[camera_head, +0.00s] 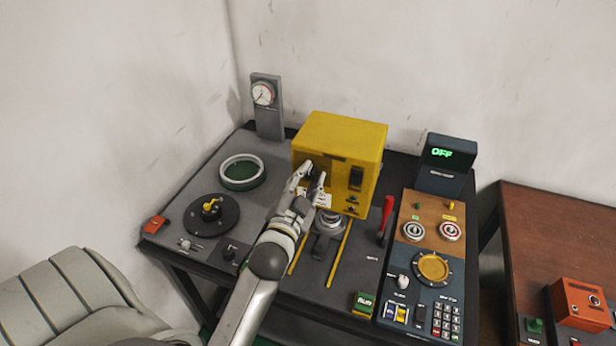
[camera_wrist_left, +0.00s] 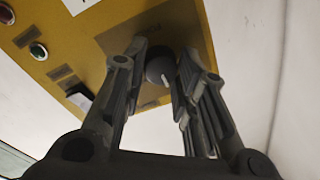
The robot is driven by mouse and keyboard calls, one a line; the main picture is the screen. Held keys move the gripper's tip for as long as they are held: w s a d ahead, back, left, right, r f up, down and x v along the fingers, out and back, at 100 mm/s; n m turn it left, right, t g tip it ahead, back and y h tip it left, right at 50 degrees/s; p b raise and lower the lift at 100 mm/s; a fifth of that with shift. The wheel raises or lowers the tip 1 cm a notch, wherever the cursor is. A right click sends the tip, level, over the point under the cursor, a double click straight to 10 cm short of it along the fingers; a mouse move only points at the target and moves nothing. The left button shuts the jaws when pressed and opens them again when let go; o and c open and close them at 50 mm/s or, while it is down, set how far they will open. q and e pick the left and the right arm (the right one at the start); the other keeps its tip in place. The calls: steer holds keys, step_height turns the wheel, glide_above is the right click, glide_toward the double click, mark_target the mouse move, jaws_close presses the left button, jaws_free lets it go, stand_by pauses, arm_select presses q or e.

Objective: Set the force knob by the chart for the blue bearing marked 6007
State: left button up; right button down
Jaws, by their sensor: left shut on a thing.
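The yellow press box (camera_head: 345,135) stands on the dark bench. My left gripper (camera_head: 312,178) is at its front face, on the left side. In the left wrist view, a dark round knob (camera_wrist_left: 160,69) sits on the yellow panel (camera_wrist_left: 95,45) between the fingers of my left gripper (camera_wrist_left: 164,62), which is shut on it. In the head view the fingers hide most of the knob. A white paper (camera_head: 324,200) shows partly behind the fingers; its print is too small to read. I see no blue bearing marked 6007. My right gripper is not in view.
A red lever (camera_head: 387,217) stands right of the press. A control panel (camera_head: 425,265) with a yellow dial (camera_head: 433,267) and a display (camera_head: 448,153) reading OFF lies further right. A gauge stand (camera_head: 266,105) and a pale ring (camera_head: 242,171) are at the left.

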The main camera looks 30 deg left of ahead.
arm_select(q)
steer(key=shift+f, duration=0.1)
stand_by(0.5)
steer(key=o, duration=1)
steer(key=shift+o, duration=0.2)
steer(key=shift+s, duration=0.2)
steer(key=v, duration=0.7)
